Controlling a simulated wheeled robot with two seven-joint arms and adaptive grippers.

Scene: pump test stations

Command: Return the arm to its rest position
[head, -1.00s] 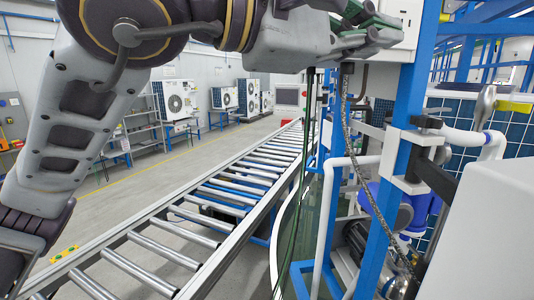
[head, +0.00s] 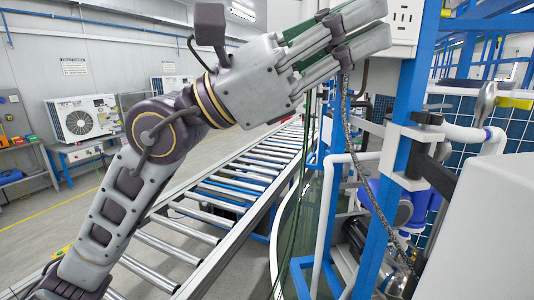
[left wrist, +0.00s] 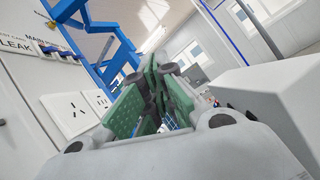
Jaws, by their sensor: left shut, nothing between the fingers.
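My left arm comes in from the left in the head view and reaches up to the right. Its grey gripper (head: 345,42) is raised in front of the blue frame and the white socket panel (head: 404,22). The fingers look shut with nothing between them; whether they touch the panel I cannot tell. In the left wrist view the gripper (left wrist: 165,92) shows green pads and dark joints close together, with the socket panel (left wrist: 68,116) to the left. My right gripper is not in view.
A roller conveyor (head: 215,205) runs below the arm. A blue upright (head: 402,130) with clamps and a hanging braided hose (head: 347,130) stands at the right. A pale box (head: 490,235) fills the lower right. Outdoor units (head: 85,117) stand along the back wall.

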